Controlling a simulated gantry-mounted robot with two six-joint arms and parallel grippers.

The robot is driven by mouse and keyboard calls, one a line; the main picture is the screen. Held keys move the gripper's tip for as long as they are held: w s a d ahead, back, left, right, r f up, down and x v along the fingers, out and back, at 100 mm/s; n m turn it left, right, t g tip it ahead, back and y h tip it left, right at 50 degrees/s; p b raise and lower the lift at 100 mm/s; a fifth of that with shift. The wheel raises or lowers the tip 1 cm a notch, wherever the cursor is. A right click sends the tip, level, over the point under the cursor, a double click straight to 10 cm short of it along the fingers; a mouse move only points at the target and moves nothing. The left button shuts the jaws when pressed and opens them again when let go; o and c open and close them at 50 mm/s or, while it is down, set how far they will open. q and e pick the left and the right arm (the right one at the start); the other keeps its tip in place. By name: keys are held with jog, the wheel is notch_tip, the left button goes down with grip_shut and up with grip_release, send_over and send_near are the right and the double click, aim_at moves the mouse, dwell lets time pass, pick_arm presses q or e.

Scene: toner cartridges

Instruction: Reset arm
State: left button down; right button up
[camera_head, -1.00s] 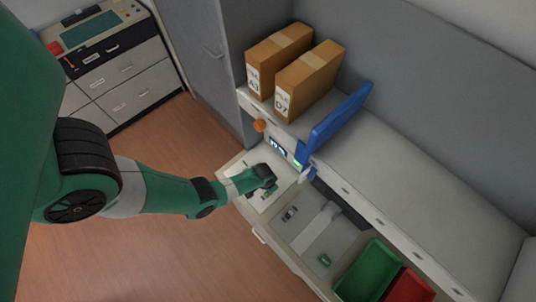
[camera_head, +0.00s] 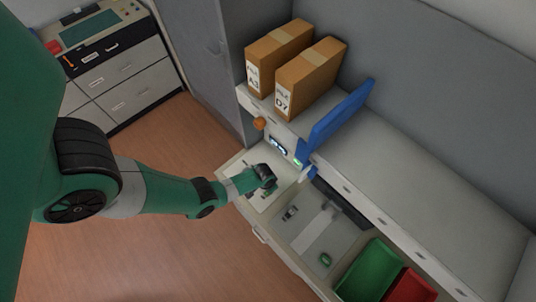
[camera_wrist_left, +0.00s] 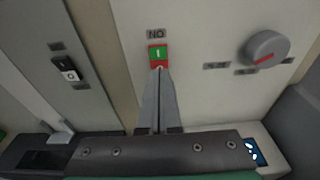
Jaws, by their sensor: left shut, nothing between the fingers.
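My left gripper (camera_head: 270,181) is over the pale workbench in the head view, near a panel with a small lit display (camera_head: 277,145). In the left wrist view its two fingers (camera_wrist_left: 159,72) are together with nothing between them. The fingertips overlap the lower red part of a green and red rocker switch (camera_wrist_left: 158,54) on a pale panel. I cannot tell whether they touch it. The green upper part carries a white bar. My right gripper is in neither view.
A grey knob (camera_wrist_left: 266,49) and a black-and-white switch (camera_wrist_left: 66,70) flank the rocker switch. Cardboard boxes (camera_head: 278,58) (camera_head: 311,77) stand on the shelf by an upright blue panel (camera_head: 341,114). Green (camera_head: 370,271) and red (camera_head: 409,287) bins lie lower right. Floor (camera_head: 130,255) is clear.

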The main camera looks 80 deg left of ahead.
pick_arm(q)
jog(key=shift+f+b, duration=0.3)
jog(key=shift+f, duration=0.05)
dwell(0.4)
